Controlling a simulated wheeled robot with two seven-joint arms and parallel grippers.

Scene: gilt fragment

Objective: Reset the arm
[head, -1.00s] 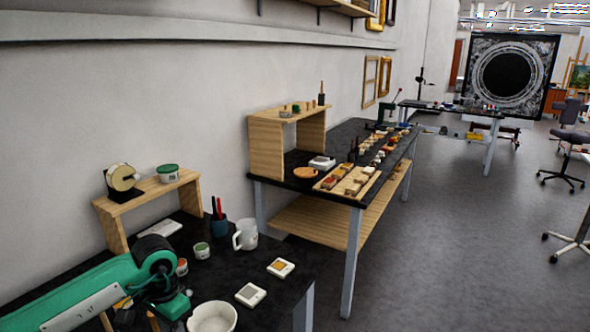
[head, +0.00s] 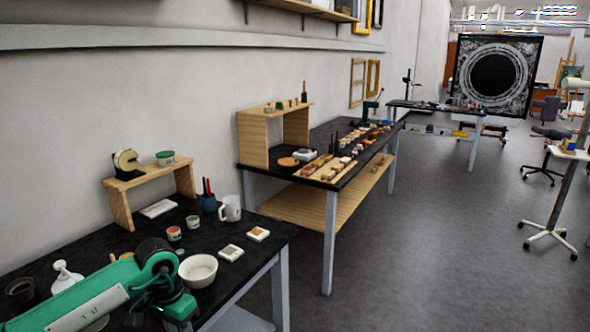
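My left arm (head: 95,295) is green and reaches in from the lower left of the head view, over the near end of the black workbench (head: 75,250). Its bent joint is beside a white bowl (head: 198,270). The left gripper's fingers cannot be made out at the bottom edge of the picture. My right arm and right gripper are not in view.
The bench holds a white mug (head: 230,208), a dark pen cup (head: 208,203), two small square tiles (head: 231,252) and a wooden riser (head: 152,184). A second table (head: 335,180) stands beyond. The grey floor (head: 430,250) at right is open, with a wheeled stand (head: 548,238).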

